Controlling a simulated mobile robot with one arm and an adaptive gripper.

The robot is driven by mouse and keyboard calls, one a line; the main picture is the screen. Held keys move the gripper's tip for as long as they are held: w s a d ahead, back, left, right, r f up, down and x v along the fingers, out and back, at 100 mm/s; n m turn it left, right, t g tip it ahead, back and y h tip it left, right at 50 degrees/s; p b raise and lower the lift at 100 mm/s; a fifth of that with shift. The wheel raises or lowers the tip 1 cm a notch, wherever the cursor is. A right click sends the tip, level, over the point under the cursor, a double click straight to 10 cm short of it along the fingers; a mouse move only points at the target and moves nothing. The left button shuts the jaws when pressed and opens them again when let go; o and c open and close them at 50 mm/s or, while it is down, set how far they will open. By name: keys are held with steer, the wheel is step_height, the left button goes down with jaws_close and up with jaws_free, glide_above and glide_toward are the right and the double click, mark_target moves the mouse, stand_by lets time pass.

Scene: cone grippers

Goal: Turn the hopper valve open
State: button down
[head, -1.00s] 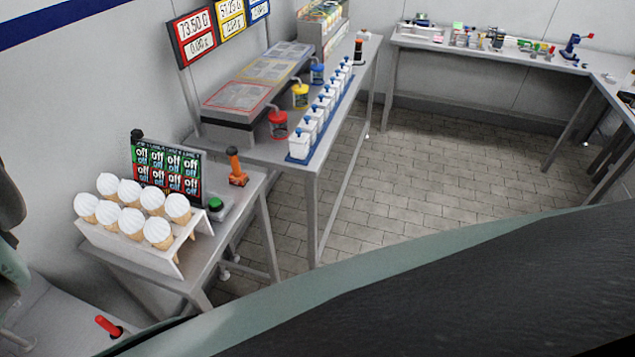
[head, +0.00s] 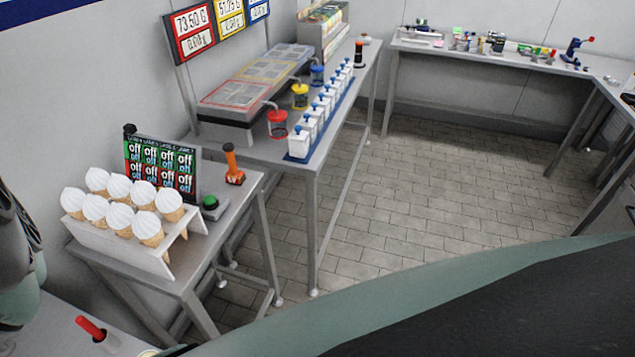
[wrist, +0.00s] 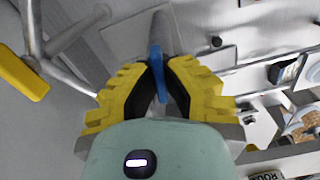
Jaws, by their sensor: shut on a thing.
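In the wrist view my gripper (wrist: 160,68), with yellow fingers and dark inner pads, is shut on a narrow blue handle (wrist: 155,60). The handle stands upright in the picture between the fingertips, in front of a grey metal body (wrist: 162,28). I take this handle to be the hopper valve, but most of the hopper is out of view. How far the valve is turned cannot be told. My gripper does not show in the head view.
A yellow bar (wrist: 22,77) and grey pipes (wrist: 62,45) are left of my gripper. In the head view, a rack (head: 118,246) of several white-topped cones stands near a panel (head: 163,165) reading "off". A red handle (head: 91,328) is at lower left. The tiled floor (head: 420,190) is clear.

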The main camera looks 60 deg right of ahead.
steer(key=shift+n+b, duration=0.4)
steer(key=shift+n, duration=0.6)
steer(key=c, duration=1.1)
jaws_free()
steer(key=shift+o, duration=0.2)
steer(key=shift+r, duration=0.1)
step_height(320, 180, up, 12)
